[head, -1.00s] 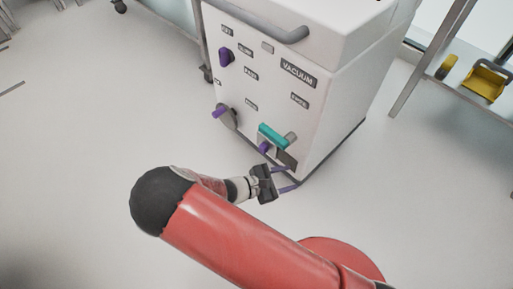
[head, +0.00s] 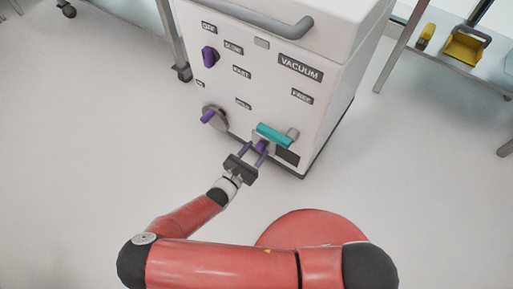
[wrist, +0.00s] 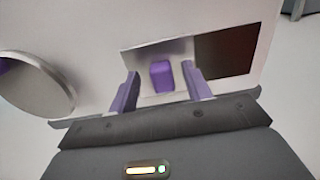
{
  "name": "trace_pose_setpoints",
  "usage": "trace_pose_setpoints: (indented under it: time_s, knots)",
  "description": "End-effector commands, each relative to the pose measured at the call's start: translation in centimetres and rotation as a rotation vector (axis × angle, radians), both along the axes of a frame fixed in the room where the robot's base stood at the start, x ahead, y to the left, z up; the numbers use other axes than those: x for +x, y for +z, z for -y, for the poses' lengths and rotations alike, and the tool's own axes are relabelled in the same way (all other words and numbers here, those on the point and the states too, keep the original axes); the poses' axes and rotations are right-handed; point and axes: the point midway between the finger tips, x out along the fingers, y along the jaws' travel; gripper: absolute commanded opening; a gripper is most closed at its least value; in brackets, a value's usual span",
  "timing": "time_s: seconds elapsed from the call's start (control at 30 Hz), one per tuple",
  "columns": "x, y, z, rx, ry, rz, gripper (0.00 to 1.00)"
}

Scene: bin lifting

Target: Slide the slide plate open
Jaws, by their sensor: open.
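The slide plate (wrist: 176,51) is a light metal plate low on the front of the white machine. Its purple knob (wrist: 161,75) sticks out, and a dark opening (wrist: 228,52) shows to the right of the plate. In the head view the purple knob (head: 261,146) is just below a teal lever. My gripper (head: 254,156) is open in front of the knob. In the wrist view its two purple fingers (wrist: 160,92) stand either side of the knob, with gaps visible on both sides. The fingers do not grip it.
A teal lever (head: 272,135) juts out just above the knob. A round grey dial (head: 217,117) with a purple handle is to the left; its disc (wrist: 36,84) shows in the wrist view. A shelf (head: 455,62) with yellow items stands at the right. Floor in front is clear.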

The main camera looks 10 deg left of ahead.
Motion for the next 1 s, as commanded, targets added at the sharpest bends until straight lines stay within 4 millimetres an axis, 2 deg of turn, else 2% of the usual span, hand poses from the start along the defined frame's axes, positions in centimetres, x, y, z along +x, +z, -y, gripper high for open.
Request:
trace_pose_setpoints:
  time_s: [0.17, 0.47, 0.83, 1.0]
  knots:
    - [1.4, 0.0, 0.6, 0.0, 0.001, 0.0, 0.49]
    - [1.6, 0.0, 0.6, 0.001, 0.001, -0.002, 0.48]
    - [1.6, 0.0, 0.6, 0.001, 0.0, -0.002, 0.0]
    - [1.6, 0.0, 0.7, 0.0, 0.0, -0.001, 0.0]
